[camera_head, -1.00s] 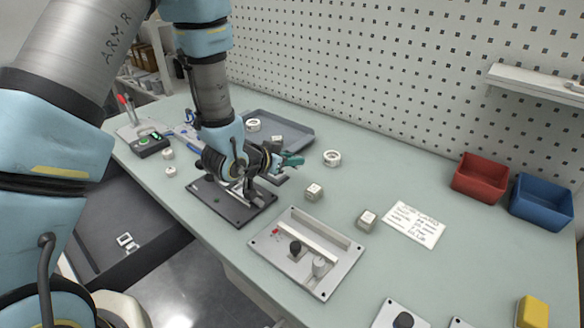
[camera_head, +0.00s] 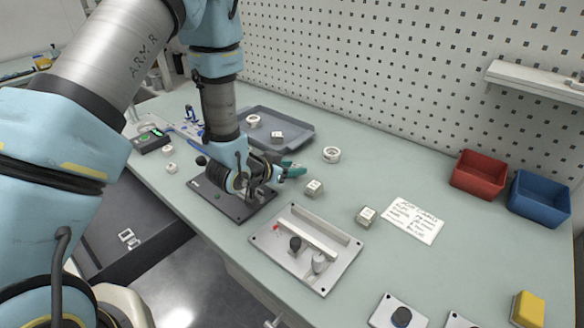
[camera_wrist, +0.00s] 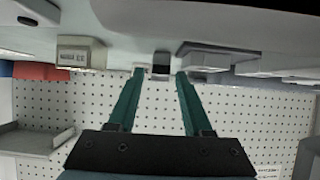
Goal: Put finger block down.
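Small pale labelled blocks lie on the bench, one (camera_head: 314,188) just right of my gripper and one (camera_head: 366,216) farther right. I cannot tell which is the finger block. My gripper (camera_head: 294,171) reaches right, low over the bench beside the dark base plate (camera_head: 226,205). In the wrist view its two teal fingers (camera_wrist: 160,74) stand well apart. A small dark piece (camera_wrist: 161,60) shows between the tips, with gaps to both fingers; its distance is unclear. A pale labelled block (camera_wrist: 80,52) shows left of the fingers.
A grey plate with knobs (camera_head: 305,248) lies at the front. A grey tray (camera_head: 300,127) with a white ring and a block stands behind my arm.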

